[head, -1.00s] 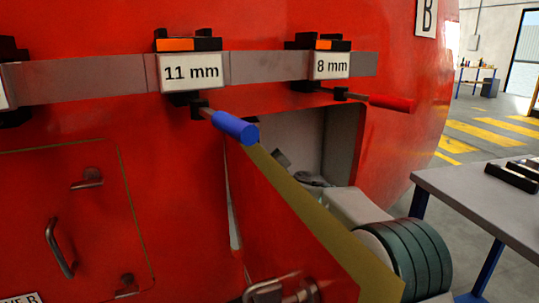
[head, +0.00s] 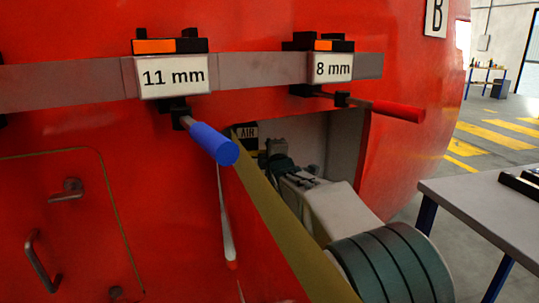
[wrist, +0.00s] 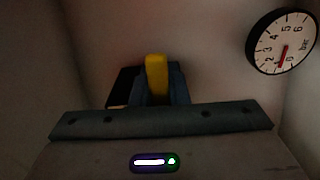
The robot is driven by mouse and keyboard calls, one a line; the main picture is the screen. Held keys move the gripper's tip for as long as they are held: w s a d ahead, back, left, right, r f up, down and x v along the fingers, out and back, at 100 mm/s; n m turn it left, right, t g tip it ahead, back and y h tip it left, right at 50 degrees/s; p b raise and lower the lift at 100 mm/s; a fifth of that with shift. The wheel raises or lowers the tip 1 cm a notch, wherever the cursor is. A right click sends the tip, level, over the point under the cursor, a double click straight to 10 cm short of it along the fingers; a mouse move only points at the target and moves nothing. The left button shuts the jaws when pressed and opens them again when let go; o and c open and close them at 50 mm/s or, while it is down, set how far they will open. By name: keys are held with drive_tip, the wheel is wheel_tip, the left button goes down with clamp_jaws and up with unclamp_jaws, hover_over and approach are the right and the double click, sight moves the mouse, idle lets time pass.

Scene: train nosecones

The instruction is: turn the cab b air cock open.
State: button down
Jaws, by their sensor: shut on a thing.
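The air cock's yellow handle (wrist: 157,75) stands upright in the middle of the wrist view, against a dark block. My gripper (wrist: 156,95) is shut on it, with a dark finger on each side. In the head view my gripper (head: 275,150) is deep inside the recess, behind the open hatch door, beside the AIR label (head: 247,133).
The open red hatch door (head: 265,235) with a yellow edge stands left of my arm. A blue-handled tool (head: 213,143) and a red-handled tool (head: 397,110) stick out above the recess. A grey table (head: 480,215) is at the right.

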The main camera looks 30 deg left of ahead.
drive_tip(key=shift+r+n, duration=0.2)
drive_tip(key=shift+n, duration=0.2)
drive_tip(key=c, duration=1.4)
unclamp_jaws()
drive_tip(key=p+v, duration=0.1)
drive_tip(key=v, duration=1.2)
drive_tip(key=shift+s+d, duration=0.2)
drive_tip(key=shift+s, duration=0.2)
